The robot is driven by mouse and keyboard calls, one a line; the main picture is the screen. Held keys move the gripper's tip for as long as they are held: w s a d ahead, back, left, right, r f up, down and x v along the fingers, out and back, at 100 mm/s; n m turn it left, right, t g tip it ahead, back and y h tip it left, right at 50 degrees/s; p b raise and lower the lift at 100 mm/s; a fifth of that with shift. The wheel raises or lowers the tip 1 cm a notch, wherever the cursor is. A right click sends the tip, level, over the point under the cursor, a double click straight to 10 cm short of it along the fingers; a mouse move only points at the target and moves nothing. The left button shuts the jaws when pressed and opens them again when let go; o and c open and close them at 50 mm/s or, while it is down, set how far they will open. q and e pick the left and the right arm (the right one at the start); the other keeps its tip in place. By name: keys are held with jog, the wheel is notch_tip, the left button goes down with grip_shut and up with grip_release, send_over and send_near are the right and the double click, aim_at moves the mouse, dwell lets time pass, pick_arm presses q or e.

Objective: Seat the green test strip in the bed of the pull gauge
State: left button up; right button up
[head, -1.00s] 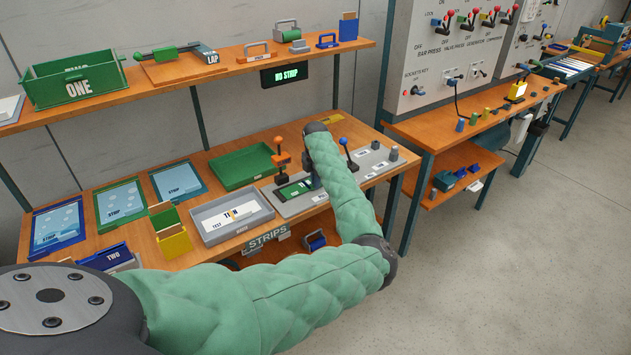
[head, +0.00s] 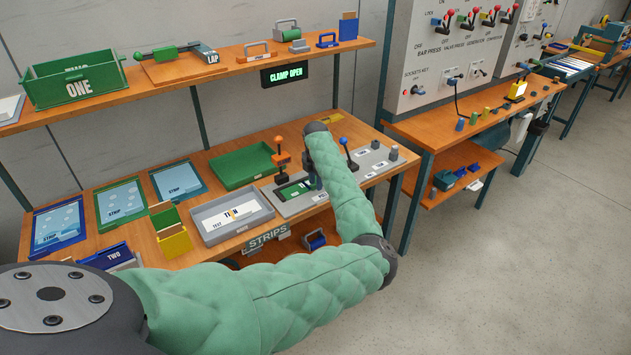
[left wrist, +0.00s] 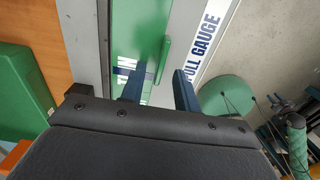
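The green strip (left wrist: 128,35) lies in the bed of the grey pull gauge (left wrist: 205,40) in the left wrist view, its "THIN" label partly behind a finger. It also shows in the head view (head: 290,191), partly hidden by my arm. A raised green tab (left wrist: 163,60) stands on the strip. My left gripper (left wrist: 160,75) is over the strip with its two blue fingers apart, the tab just beyond and between their tips. I see no finger touching the tab. In the head view my forearm largely hides this gripper. My right gripper is not in view.
An orange-knobbed lever (head: 280,150) and a blue-knobbed lever (head: 346,150) stand at the gauge.

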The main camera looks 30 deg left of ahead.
pick_arm(q)
jog(key=shift+s+d+r+p, duration=0.1)
jog(key=shift+d+r+p, duration=0.1)
jog(key=shift+r+p, duration=0.55)
jog(key=shift+s+d+r+p, duration=0.1)
jog(key=shift+d+r+p, duration=0.1)
jog(key=shift+r+p, duration=0.5)
jog(key=shift+s+d+r+p, duration=0.25)
jog(key=shift+d+r+p, duration=0.15)
jog(key=shift+d+p, duration=0.15)
jog(key=shift+s+d+r+p, duration=0.2)
jog(key=shift+d+r+p, duration=0.2)
jog(key=shift+d, duration=0.2)
jog(key=d+p, duration=0.1)
jog(key=s+d+r+p, duration=0.1)
jog(key=d, duration=0.1)
jog(key=s+d+p, duration=0.1)
jog(key=d, duration=0.1)
jog(key=shift+s+d+r+p, duration=0.1)
jog(key=shift+r+p, duration=0.25)
jog(key=shift+p, duration=0.05)
